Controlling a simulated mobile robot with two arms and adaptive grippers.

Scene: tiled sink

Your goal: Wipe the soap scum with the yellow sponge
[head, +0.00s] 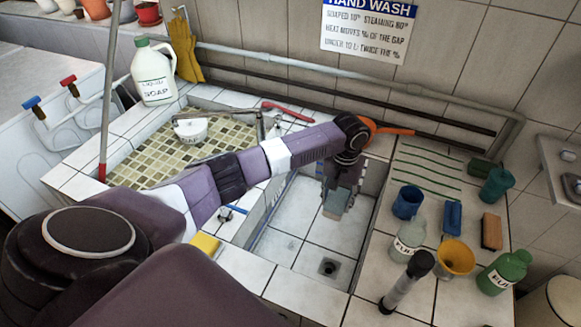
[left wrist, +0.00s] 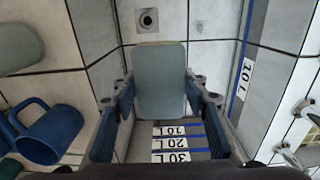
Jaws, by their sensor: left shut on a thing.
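My left gripper (head: 341,184) points down inside the right-hand tiled basin (head: 290,248). It is shut on a grey-green block (head: 336,203) with a thin tan edge. In the left wrist view this block (left wrist: 160,82) sits between both fingers, above the basin floor; whether it touches anything cannot be told. A yellow sponge (head: 205,246) lies apart on the near tiled rim, left of the basin, partly beside my arm. No soap scum can be clearly made out. My right gripper is not in view.
A drain (head: 329,267) is in the basin floor. The right counter holds a blue mug (head: 407,202), an orange funnel (head: 454,257), bottles, brushes and a dark-topped tube (head: 406,282). A mosaic basin (head: 180,150) and soap jug (head: 153,75) are at the left.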

